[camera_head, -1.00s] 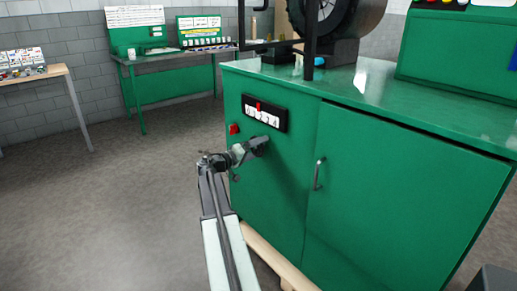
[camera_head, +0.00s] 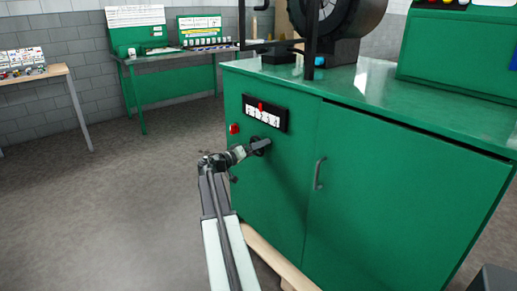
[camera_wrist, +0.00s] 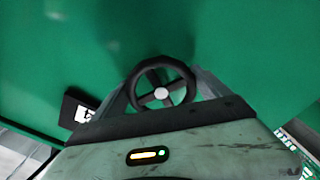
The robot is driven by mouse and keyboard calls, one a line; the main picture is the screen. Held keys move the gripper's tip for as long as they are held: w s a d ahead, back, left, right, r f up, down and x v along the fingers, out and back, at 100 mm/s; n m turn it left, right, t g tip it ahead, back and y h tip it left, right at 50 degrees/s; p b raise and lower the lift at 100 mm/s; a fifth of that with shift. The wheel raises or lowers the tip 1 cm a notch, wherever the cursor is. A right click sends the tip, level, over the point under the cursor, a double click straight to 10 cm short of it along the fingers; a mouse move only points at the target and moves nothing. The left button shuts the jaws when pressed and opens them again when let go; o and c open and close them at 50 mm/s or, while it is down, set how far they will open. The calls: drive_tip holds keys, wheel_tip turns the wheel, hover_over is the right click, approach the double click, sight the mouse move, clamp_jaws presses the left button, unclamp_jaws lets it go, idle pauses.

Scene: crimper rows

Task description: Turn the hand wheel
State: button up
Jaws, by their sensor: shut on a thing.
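The hand wheel (camera_wrist: 185,76) is a small dark ring with spokes and a pale hub, mounted on the green cabinet front. In the wrist view it sits between the two fingers of my gripper (camera_wrist: 163,86), which is shut on it. In the head view my gripper (camera_head: 262,146) reaches the cabinet front just below the black display. The wheel is mostly hidden there behind the fingers.
The green cabinet (camera_head: 415,200) has a door with a grey handle (camera_head: 319,174). A black display with white digit windows (camera_head: 264,114) and a red button (camera_head: 234,129) are above the wheel. Open floor (camera_head: 90,220) lies to the left.

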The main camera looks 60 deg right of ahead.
drive_tip(key=o, duration=1.2)
drive_tip(key=shift+s, duration=0.2)
drive_tip(key=shift+w, duration=0.1)
drive_tip(key=v, duration=0.7)
drive_tip(key=shift+w+a, duration=0.1)
drive_tip(key=shift+a, duration=0.2)
